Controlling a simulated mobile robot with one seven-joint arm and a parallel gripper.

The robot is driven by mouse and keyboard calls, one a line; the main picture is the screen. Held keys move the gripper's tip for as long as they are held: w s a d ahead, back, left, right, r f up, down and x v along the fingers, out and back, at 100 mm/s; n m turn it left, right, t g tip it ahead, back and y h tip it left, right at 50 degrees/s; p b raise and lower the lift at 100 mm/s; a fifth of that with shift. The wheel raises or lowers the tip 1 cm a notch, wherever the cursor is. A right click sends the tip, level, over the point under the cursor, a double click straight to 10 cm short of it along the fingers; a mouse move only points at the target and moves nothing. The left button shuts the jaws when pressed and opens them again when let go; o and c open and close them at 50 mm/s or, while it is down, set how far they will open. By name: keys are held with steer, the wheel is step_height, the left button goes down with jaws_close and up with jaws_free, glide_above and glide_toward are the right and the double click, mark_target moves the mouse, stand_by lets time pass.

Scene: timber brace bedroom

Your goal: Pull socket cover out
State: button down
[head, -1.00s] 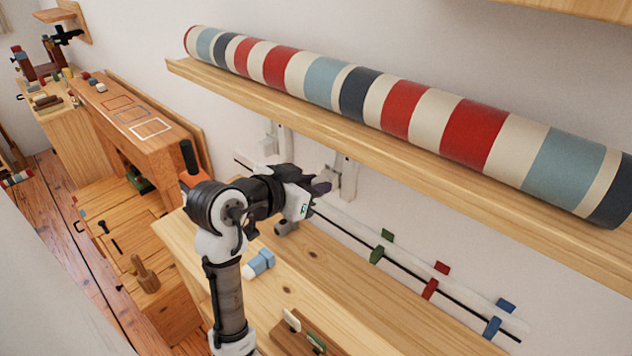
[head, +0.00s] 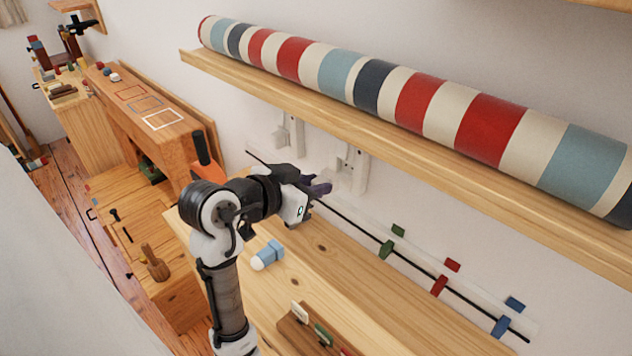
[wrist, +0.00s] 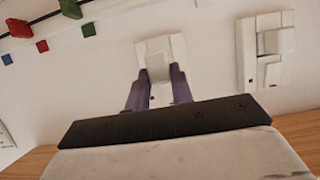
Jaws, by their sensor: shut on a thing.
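My gripper (wrist: 160,88) is shut on a white block, the socket cover (wrist: 158,67), with one dark purple finger on each side of it. The cover is in front of a white wall plate (wrist: 175,44). I cannot tell whether the cover still touches the plate. In the head view my gripper (head: 322,188) is beside the right of two white wall fixtures (head: 352,168), below the shelf. The cover between the fingers is not clear there.
A second white fixture (wrist: 265,50) is close by on the wall. Green (head: 387,249), red (head: 439,286) and blue (head: 501,326) clips sit along a black cable. A shelf (head: 400,127) with a striped roll (head: 415,104) overhangs. A blue-and-white object (head: 268,256) lies on the bench.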

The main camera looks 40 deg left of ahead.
steer(key=shift+s+a, duration=0.15)
steer(key=shift+s, duration=0.85)
steer(key=shift+s, duration=0.15)
step_height(320, 180, down, 5)
steer(key=b, duration=0.5)
steer(key=shift+f, duration=0.1)
